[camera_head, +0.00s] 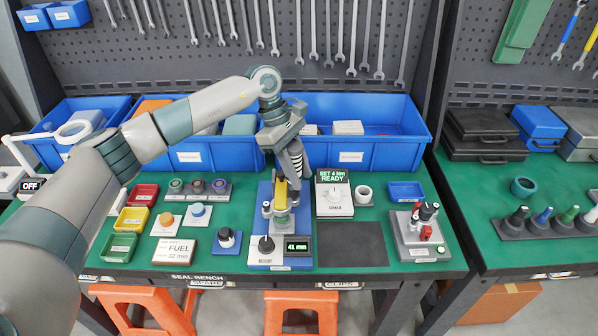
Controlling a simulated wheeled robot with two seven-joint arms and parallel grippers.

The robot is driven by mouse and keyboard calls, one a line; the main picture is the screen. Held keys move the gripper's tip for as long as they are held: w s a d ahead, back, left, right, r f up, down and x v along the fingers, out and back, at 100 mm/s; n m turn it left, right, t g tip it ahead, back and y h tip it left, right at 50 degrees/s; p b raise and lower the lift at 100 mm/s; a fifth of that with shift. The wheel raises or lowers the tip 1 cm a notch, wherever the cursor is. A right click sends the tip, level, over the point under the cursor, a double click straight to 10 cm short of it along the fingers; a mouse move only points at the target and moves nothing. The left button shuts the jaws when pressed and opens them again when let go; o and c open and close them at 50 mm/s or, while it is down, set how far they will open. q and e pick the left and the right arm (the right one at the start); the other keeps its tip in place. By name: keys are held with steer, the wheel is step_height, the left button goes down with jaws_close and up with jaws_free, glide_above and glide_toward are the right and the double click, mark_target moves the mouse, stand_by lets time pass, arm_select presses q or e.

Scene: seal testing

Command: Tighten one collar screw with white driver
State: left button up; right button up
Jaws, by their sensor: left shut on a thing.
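My left gripper (289,147) is above the blue test stand (265,246), shut on the white driver (296,161), of which a pale, dark-banded part shows. The driver is slightly tilted and points down towards the stand's upper part. A yellow part (280,195) stands upright there, beside the lower end of the driver. Whether the driver touches a screw is too small to tell; the collar screws cannot be made out. The stand's display (298,247) appears to read 41 mm. The driver unit (334,207) to its right shows "SET 4 Nm READY". My right gripper is not in view.
Blue bins (355,151) line the back of the green bench (215,262). Coloured trays (132,219) and small parts stand at the left. A dark mat (351,245) is bare right of the stand.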

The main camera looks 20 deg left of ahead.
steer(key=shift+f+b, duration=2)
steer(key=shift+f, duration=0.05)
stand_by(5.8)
